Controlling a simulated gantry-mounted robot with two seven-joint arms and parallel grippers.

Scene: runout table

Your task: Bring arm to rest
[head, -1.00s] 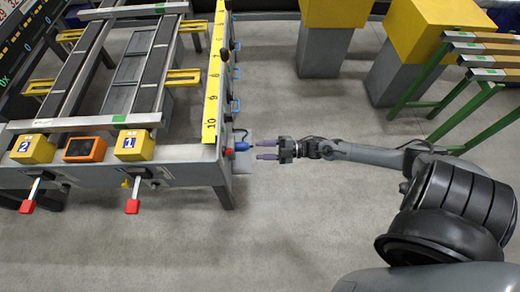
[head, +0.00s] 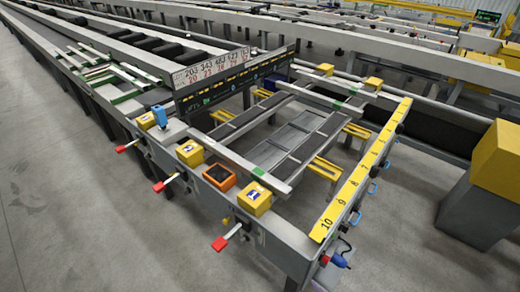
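Neither of my arms nor grippers shows in the head view now. The runout table (head: 262,180) fills the middle of the view, with dark slats between pale rails. Along its front edge are several yellow boxes, one numbered 1 (head: 254,199) and one numbered 2 (head: 190,153), with an orange-framed box (head: 219,177) between them. Levers with red handles (head: 220,243) stick out below. A yellow numbered scale (head: 362,170) runs along the right side. A blue connector (head: 339,261) hangs at the near right corner.
A large yellow block on a grey pedestal (head: 474,210) stands at the right. A number board (head: 212,68) stands behind the table. Long conveyors (head: 85,65) run to the back. Grey floor (head: 60,210) is clear at the front left and front right.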

